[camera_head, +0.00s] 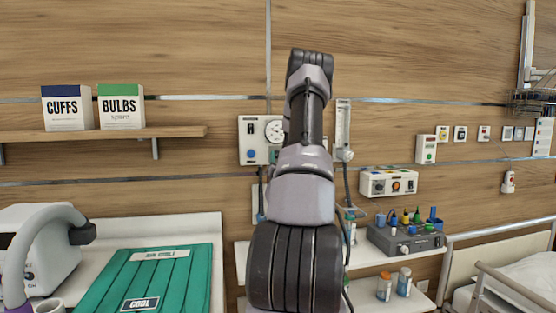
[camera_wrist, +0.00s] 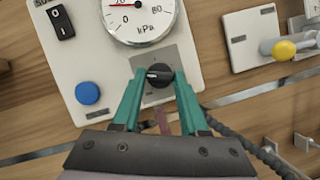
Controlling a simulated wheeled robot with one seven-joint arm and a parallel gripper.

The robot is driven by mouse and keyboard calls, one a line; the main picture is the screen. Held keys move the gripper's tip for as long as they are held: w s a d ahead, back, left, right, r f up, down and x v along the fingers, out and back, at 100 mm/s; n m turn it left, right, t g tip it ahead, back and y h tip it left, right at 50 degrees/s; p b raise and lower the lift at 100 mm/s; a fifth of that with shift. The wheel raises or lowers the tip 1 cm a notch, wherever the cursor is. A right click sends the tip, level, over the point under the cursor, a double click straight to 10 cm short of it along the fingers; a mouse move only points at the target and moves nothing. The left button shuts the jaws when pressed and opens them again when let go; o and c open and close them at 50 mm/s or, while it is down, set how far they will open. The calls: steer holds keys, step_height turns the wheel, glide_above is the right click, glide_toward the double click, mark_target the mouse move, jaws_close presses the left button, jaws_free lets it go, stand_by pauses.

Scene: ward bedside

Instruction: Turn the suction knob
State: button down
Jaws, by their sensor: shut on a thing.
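The suction knob (camera_wrist: 159,75) is a black round knob with a pale pointer line, on a grey plate of the white wall panel (camera_wrist: 52,37). In the wrist view my gripper (camera_wrist: 158,78) has its two teal fingers on either side of the knob, shut on it. Above the knob is a round kPa gauge (camera_wrist: 139,16) with its red needle near the low end. In the head view the suction panel (camera_head: 248,130) and its gauge (camera_head: 274,131) show left of my arm.
A blue button (camera_wrist: 87,93) and a black rocker switch (camera_wrist: 61,23) sit left of the knob. A panel with a yellow-tipped fitting (camera_wrist: 284,50) is to the right. A corrugated hose (camera_wrist: 243,143) runs below right. A flowmeter (camera_head: 343,128) stands right of my arm.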

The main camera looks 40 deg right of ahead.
stand_by(0.4)
steer(key=shift+c, duration=2.2)
jaws_free()
steer(key=v, duration=1.1)
